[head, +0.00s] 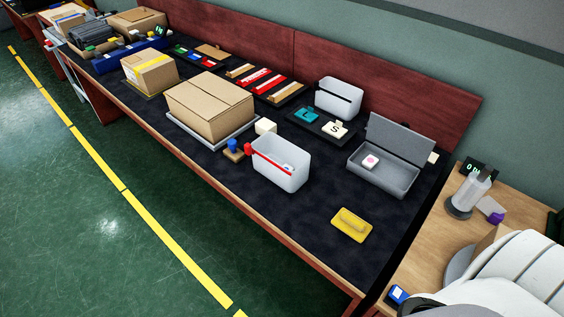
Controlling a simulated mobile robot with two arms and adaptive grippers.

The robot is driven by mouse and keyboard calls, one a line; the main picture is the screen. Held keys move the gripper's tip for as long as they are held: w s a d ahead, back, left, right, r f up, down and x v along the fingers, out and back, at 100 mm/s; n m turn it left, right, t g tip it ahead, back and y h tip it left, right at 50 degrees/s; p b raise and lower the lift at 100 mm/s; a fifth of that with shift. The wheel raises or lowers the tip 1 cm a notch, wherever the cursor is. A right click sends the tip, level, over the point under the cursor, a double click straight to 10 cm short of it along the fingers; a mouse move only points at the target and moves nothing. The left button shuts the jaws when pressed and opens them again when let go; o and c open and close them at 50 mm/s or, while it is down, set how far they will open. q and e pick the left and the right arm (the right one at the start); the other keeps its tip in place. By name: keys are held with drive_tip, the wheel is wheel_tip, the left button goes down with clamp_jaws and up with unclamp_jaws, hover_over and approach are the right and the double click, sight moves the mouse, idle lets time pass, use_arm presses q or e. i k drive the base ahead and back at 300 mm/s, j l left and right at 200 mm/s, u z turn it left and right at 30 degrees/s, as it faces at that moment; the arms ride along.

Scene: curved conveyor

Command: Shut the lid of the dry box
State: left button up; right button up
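A grey box with a hinged lid, which looks like the dry box (385,186), stands at the right end of the dark work surface. Its lid (400,138) is open and stands up at the back, leaning a little backward. A small white block with a pink mark (370,161) lies inside the box, near its left side. Neither of my grippers shows in the head view.
A cardboard carton (209,108) is farther left. A wooden table (440,222) adjoins at right.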

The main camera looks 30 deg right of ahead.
sight(414, 147)
drive_tip(key=z, duration=1.7)
drive_tip(key=j, duration=0.35)
drive_tip(key=k+j, duration=0.15)
drive_tip(key=j, duration=0.2)
